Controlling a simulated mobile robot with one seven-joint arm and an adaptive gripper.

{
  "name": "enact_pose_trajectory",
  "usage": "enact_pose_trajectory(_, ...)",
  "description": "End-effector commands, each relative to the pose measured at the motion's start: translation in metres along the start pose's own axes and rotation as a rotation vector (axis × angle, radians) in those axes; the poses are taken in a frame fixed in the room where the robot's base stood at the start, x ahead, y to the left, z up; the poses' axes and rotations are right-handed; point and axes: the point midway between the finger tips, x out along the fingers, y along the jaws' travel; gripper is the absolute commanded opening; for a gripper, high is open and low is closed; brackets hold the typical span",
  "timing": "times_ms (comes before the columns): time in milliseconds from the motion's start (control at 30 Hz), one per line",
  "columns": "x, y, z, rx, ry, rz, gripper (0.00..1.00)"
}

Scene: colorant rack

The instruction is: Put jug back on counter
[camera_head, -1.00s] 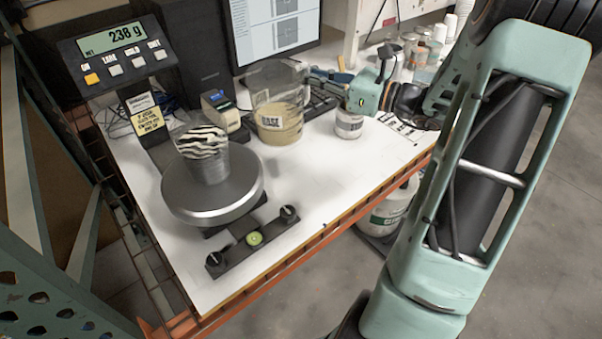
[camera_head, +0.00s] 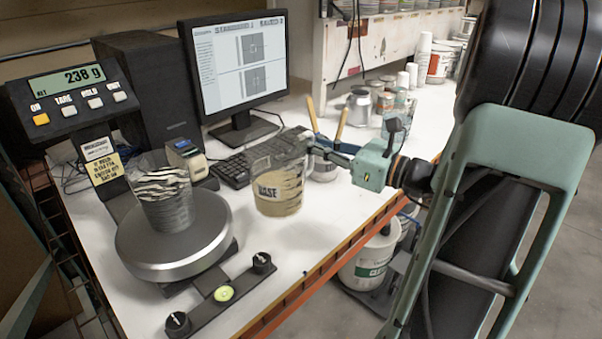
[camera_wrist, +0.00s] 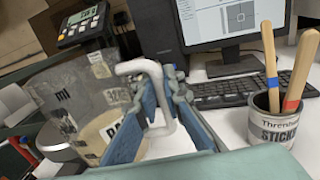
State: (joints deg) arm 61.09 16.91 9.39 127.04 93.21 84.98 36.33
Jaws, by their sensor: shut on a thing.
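The jug (camera_head: 278,188) is a clear container marked BASE with cream liquid in its lower part. In the head view it is over the white counter (camera_head: 240,290), right of the scale; I cannot tell whether its base touches the counter. My gripper (camera_head: 318,150) reaches in from the right and is shut on the jug's handle. In the wrist view the blue-padded fingers (camera_wrist: 165,115) close around the white handle (camera_wrist: 150,70), and the jug (camera_wrist: 90,105) fills the left side, looking tilted there.
A scale (camera_head: 175,240) reading 238 g holds a striped cup (camera_head: 162,200). Behind are a keyboard (camera_head: 235,170), a monitor (camera_head: 240,60) and a black computer tower (camera_head: 150,85). A can of stir sticks (camera_wrist: 272,125) stands close to my gripper.

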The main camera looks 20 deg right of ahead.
Motion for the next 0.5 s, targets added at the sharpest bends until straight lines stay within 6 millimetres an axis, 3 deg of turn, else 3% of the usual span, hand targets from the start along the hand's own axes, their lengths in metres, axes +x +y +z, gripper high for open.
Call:
enact_pose_trajectory(133,0.021,-0.024,-0.014,0.002,-0.003,0.002,0.0)
enact_pose_trajectory(500,0.046,-0.054,-0.062,0.001,-0.002,0.001,0.0)
